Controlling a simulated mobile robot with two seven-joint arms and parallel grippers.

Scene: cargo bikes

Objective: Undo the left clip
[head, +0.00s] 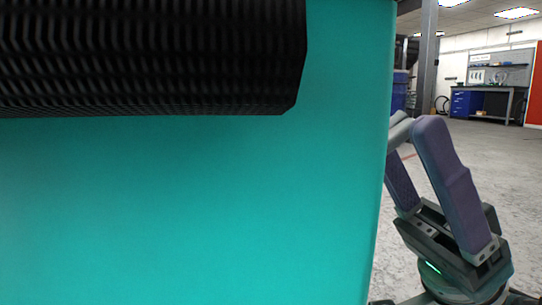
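A large teal panel (190,200) fills most of the head view, very close. A gripper (412,138) stands at the panel's right edge, its body at the bottom right and its purple fingers pointing up. I take it as my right gripper. Its fingers are apart, with floor showing between them. A grey rounded piece (399,131) shows by the fingertips; I cannot tell whether it touches them or what it is. The far finger is partly behind the panel edge. No clip can be made out. My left gripper is not in view.
A black ribbed block (150,55) covers the upper left in front of the panel. A grey post (427,60) stands behind the panel's right edge. Farther back are a workbench (490,98) and a red panel (535,85). The floor (500,155) at right is open.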

